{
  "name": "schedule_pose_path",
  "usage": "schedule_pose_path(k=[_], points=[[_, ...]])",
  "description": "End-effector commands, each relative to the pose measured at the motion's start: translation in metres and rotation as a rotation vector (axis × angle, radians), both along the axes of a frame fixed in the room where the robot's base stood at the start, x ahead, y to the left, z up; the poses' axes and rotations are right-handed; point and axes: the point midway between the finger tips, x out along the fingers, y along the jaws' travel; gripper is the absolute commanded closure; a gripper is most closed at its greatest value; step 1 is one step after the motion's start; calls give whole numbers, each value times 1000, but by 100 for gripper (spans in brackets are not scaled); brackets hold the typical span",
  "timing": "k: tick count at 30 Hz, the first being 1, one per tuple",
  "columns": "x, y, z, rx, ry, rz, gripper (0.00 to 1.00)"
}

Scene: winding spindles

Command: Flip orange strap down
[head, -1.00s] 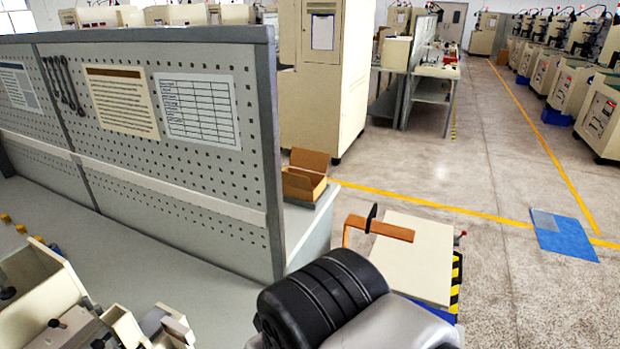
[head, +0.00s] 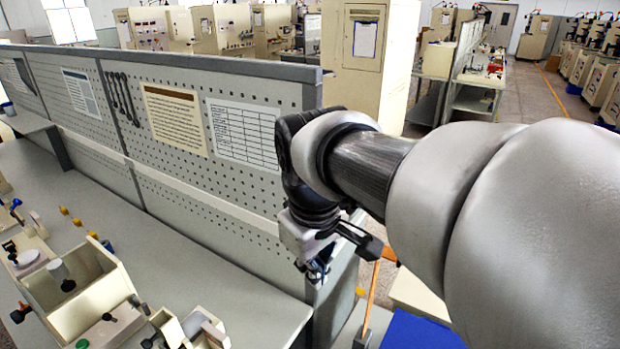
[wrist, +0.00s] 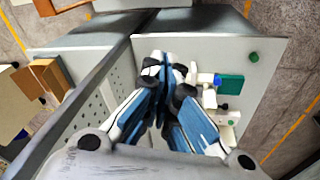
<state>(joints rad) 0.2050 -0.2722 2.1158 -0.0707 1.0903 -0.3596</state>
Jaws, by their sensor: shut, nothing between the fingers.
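The orange strap (head: 373,287) shows in the head view as a thin upright band right of the bench end, with a short orange piece near its top beside my arm. My arm hides part of it and of the cream box (head: 415,296) by it. My gripper (head: 318,272) hangs at the end of the pegboard, left of the strap and apart from it. In the wrist view its fingers (wrist: 166,72) are together and empty. A brown-orange patch lies at the left edge there, but I cannot tell whether it is the strap.
The grey pegboard (head: 180,125) stands close behind my gripper. The bench top (head: 200,260) carries cream fixtures (head: 85,290) at the front left. In the wrist view, a brown cardboard box (wrist: 50,80) sits beyond the pegboard. A blue surface (head: 420,332) lies under my arm.

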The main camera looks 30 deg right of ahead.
Motion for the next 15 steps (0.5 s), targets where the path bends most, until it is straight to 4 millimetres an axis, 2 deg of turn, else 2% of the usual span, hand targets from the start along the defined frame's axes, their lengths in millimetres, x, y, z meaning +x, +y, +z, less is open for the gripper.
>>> schedule_pose_path(k=[1,6,10,15], points=[[15,-17,22,-9,40,14,100],[55,-74,50,-31,164,89,100],[78,-122,60,-30,254,149,100],[94,-176,60,-11,348,216,100]])
